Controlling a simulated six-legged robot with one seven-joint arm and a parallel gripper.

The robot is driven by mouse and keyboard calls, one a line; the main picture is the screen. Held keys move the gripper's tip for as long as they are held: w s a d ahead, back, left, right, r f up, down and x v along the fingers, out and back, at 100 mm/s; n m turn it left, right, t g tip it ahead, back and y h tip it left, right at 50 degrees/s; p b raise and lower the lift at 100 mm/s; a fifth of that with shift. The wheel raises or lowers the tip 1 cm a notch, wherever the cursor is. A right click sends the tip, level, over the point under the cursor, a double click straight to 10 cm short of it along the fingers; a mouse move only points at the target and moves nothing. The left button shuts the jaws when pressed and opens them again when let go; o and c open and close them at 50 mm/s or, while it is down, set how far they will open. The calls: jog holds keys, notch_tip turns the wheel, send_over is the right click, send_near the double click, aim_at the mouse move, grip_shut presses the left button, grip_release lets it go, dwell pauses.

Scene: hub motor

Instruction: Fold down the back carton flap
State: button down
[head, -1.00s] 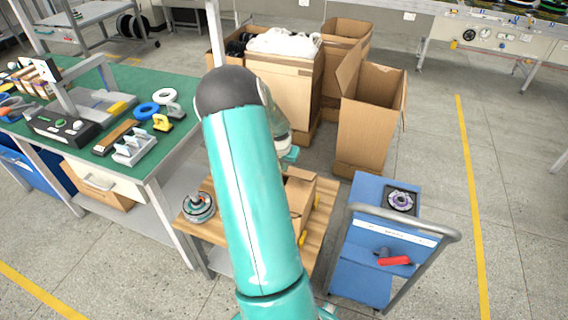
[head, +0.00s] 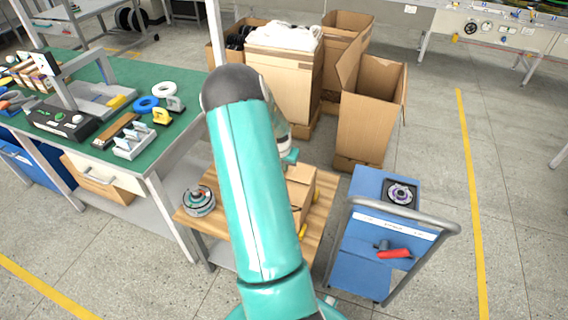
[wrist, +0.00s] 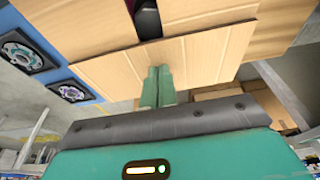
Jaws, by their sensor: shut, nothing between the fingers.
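The brown carton (head: 301,188) stands on a wooden-topped table, partly hidden behind my arm. In the wrist view a wide carton flap (wrist: 105,73) spans the middle, with other carton panels (wrist: 205,12) above it and a dark object (wrist: 147,20) in the gap between them. My gripper (wrist: 158,82) is shut and empty, its green fingertips overlapping the flap's middle; I cannot tell whether they press on it. In the head view my gripper (head: 290,156) shows just above the carton's far side. Which flap this is cannot be told for certain.
A round motor part (head: 199,200) sits on the wooden tabletop (head: 318,222) left of my arm. A blue cart (head: 360,268) with a red-handled tool (head: 394,254) stands close on the right. A green workbench (head: 95,75) is at left; tall open cartons (head: 368,120) stand behind.

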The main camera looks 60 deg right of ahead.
jog(key=shift+f, duration=0.2)
notch_tip(320, 180, up, 9)
dwell(1.0)
dwell(0.4)
